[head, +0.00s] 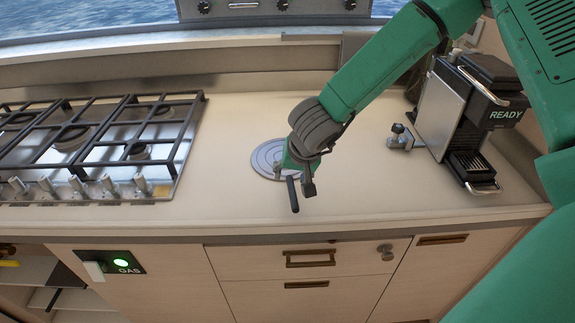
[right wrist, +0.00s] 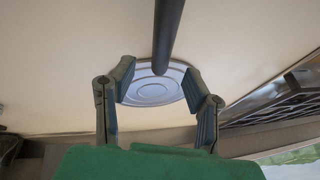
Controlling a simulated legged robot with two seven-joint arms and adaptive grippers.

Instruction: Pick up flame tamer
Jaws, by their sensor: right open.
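The flame tamer is a flat grey disc with rings (head: 264,157) on the counter, with a dark rod-like handle (head: 293,196) pointing to the counter's front edge. My right gripper (head: 296,178) is over the disc's right part and hides some of it. In the right wrist view the gripper (right wrist: 160,84) is open, its two fingers apart on either side of the disc (right wrist: 152,92). The handle (right wrist: 168,35) runs away from the disc between the fingers' line. I cannot tell whether the fingers touch anything. My left gripper is not in view.
A gas hob (head: 95,140) with black grates fills the left counter. A coffee machine (head: 465,110) stands at the right, with a small metal portafilter-like part (head: 402,138) beside it. The counter (head: 360,190) around the disc is clear. Drawers (head: 310,262) lie below its front edge.

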